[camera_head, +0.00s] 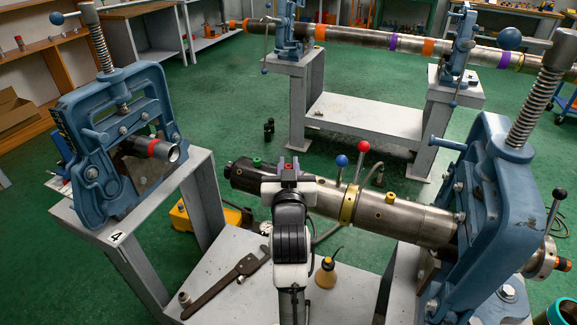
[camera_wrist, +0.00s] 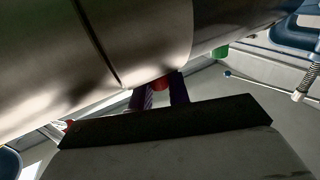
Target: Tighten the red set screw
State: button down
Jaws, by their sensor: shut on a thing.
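The red set screw (camera_wrist: 162,84) shows in the wrist view as a small red shape at the underside edge of the metal pipe (camera_wrist: 150,35). My gripper (camera_wrist: 164,94) has its two purple-dark fingers on either side of it, shut on it. The screw is mostly hidden by the fingers and pipe. In the head view my gripper (camera_head: 288,178) is at the dark left part of the pipe (camera_head: 400,216), with a small red spot at its tip. A green screw (camera_head: 257,162) stands to the left of it, and also shows in the wrist view (camera_wrist: 220,52).
A blue vise (camera_head: 500,190) holds the pipe's right end. Red-ball (camera_head: 362,147) and blue-ball (camera_head: 341,160) levers rise from the pipe. Another vise (camera_head: 110,140) stands at left.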

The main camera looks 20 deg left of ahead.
jog(key=shift+a+m+h, duration=0.1)
jog(key=shift+m+h, duration=0.2)
jog(key=shift+h, duration=0.1)
jog(key=m+h+b, duration=0.2)
jog(key=h, duration=0.2)
jog(key=m+t+h+b, duration=0.1)
jog(key=m+h+b, duration=0.1)
jog(key=m+h, duration=0.1)
jog(key=shift+f+h, duration=0.15)
jog(key=shift+h, duration=0.25)
jog(key=shift+r+m+g+h+b, duration=0.1)
jog(key=shift+m+g+h+b, duration=0.25)
jog(key=shift+m+h+b, duration=0.75)
jog(key=shift+r+m+g+h+b, duration=0.1)
jog(key=shift+m+g+h+b, duration=0.45)
jog(key=shift+h, duration=1.05)
jog(key=shift+m+h, duration=0.3)
jog(key=shift+m, duration=0.05)
jog(key=c, duration=1.4)
grip_release()
jog(key=shift+w, duration=0.1)
jog(key=b+v, duration=0.2)
jog(key=v, duration=1.1)
jog(key=shift+s, duration=0.4)
